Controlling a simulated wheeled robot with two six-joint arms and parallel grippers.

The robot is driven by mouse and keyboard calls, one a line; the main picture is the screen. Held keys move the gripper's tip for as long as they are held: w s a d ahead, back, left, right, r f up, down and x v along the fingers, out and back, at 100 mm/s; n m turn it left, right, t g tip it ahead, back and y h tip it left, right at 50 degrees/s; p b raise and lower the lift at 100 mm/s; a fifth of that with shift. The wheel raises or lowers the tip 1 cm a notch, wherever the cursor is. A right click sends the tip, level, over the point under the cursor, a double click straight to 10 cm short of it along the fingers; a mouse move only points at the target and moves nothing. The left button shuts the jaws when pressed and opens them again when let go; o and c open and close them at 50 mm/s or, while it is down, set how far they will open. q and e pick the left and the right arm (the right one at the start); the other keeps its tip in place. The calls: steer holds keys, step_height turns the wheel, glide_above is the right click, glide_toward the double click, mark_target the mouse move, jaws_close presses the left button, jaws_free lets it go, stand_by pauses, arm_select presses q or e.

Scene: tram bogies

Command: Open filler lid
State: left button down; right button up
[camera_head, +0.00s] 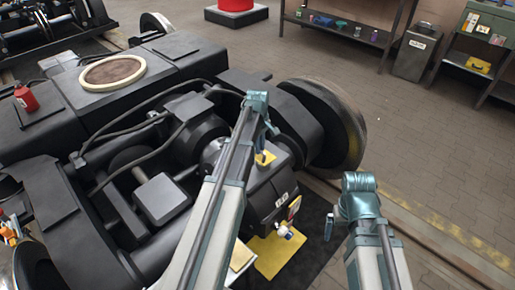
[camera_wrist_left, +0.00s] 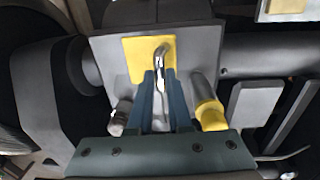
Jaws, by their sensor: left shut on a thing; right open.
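In the left wrist view a bent silver handle (camera_wrist_left: 161,52) stands in front of a flat yellow square (camera_wrist_left: 135,62) on a grey housing. My left gripper (camera_wrist_left: 159,78) is shut on this handle. I cannot tell for sure whether the yellow square is the filler lid; it looks flat against the housing. In the head view the yellow patch (camera_head: 265,159) shows on the dark gearbox housing, just below my left gripper (camera_head: 268,137), and the handle is too small to make out. My right gripper (camera_head: 335,220) is open and empty, right of the housing.
A grey cylinder with a yellow collar (camera_wrist_left: 211,116) stands close right of my left fingers. A large wheel (camera_head: 345,125) rises behind the housing. A yellow sheet (camera_head: 275,255) lies below on a dark mat (camera_head: 317,210). Tiled floor (camera_head: 440,150) at the right is free.

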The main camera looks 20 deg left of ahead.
arm_select(q)
steer(key=shift+w+d+r, duration=0.1)
steer(key=shift+w+r, duration=0.3)
steer(key=shift+w, duration=0.2)
steer(key=w+d+g+y, duration=0.1)
steer(key=w+d+g, duration=0.1)
steer(key=w, duration=0.6)
steer(key=shift+w+d+g, duration=0.2)
steer(key=shift+d+g, duration=0.2)
steer(key=shift+d, duration=0.2)
steer(key=shift+w, duration=0.15)
steer(key=c, duration=0.8)
jaws_free()
steer(key=shift+d, duration=0.1)
steer(key=shift+c, duration=0.2)
steer(key=shift+r, duration=0.15)
